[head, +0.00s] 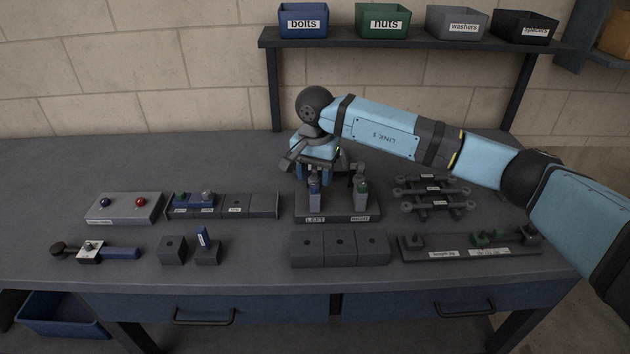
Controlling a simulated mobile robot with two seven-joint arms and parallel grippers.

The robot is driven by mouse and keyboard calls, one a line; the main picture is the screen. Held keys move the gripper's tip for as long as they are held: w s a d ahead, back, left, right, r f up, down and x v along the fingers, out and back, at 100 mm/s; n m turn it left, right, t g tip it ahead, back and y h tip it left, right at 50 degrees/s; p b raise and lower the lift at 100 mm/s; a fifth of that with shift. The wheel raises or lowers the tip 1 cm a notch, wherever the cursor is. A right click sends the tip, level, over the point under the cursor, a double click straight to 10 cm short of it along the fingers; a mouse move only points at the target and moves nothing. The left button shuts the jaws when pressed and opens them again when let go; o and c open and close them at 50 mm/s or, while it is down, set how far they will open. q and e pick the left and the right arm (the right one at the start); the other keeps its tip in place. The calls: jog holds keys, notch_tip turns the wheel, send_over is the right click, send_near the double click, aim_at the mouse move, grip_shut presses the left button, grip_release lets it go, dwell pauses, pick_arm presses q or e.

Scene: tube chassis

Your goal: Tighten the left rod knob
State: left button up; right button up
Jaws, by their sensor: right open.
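A dark base (338,218) on the bench carries two upright grey posts, labelled LEFT and RIGHT. The left post (315,202) has a small blue part near its top, and the right post (361,200) has a green one. My right gripper (314,178) points down directly over the left post. Its jaws are open around or just above the post's top; I cannot tell whether they touch it. The gripper hides most of the left knob. My left gripper is not in view.
To the left are a grey box (123,212) with blue and red buttons and a parts tray (262,207). Rods lie on a rack (435,193) at right, under my arm. Grey blocks (340,247) stand in front. Labelled bins line the shelf (420,43) behind.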

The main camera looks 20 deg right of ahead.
aim_at(315, 185)
notch_tip(315, 185, up, 11)
jog(key=shift+r, duration=0.15)
dwell(0.4)
